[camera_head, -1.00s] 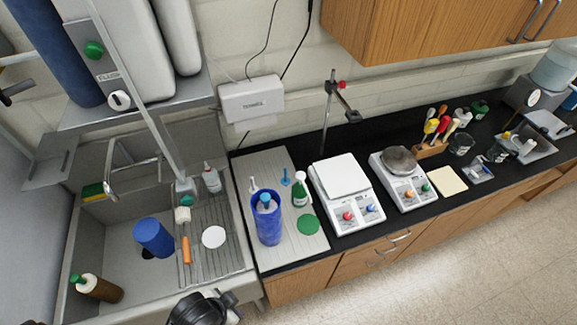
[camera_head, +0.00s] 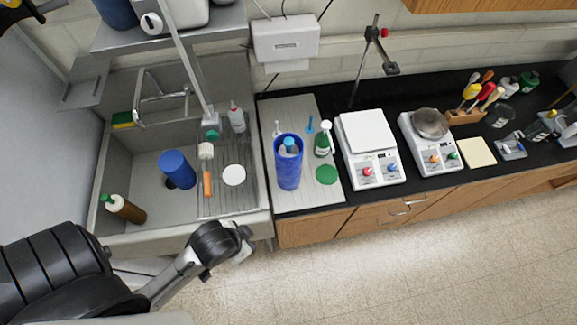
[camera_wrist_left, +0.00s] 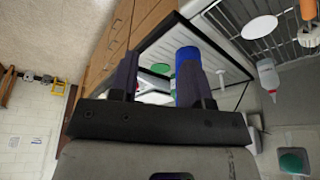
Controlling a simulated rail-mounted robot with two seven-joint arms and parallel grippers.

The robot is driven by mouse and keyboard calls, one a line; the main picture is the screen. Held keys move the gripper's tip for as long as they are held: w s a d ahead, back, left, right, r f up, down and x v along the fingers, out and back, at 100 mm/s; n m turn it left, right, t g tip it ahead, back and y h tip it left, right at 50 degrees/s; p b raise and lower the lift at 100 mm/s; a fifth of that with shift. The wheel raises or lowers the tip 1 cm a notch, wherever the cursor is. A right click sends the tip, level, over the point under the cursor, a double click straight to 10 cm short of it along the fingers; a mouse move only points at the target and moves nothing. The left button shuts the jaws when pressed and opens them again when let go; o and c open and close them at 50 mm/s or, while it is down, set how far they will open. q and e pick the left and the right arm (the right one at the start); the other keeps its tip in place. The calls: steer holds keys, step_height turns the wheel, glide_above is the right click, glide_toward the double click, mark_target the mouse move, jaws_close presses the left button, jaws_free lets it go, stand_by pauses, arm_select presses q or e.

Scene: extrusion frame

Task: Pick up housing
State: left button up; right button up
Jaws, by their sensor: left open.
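The housing is not labelled. Two blue cylinders could be it. One is an upright, open-topped blue cylinder (camera_head: 288,174) with light-coloured items in its mouth, on the grey mat left of the scales. The other is a plain blue cylinder (camera_head: 176,169) in the sink. My left gripper (camera_head: 243,243) is over the floor in front of the sink's front edge, apart from both; its fingers are small in the head view. In the left wrist view my left gripper (camera_wrist_left: 158,78) is open, and the mat's blue cylinder (camera_wrist_left: 188,60) shows beyond it, partly behind one finger. My right gripper is not in view.
A green disc (camera_head: 327,174) and a green bottle (camera_head: 322,143) stand close beside the mat's cylinder. Two scales (camera_head: 369,150) are to the right. The floor in front is clear.

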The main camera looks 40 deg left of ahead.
arm_select(q)
steer(key=o, duration=1.1)
steer(key=shift+c, duration=0.2)
steer(key=shift+w, duration=0.1)
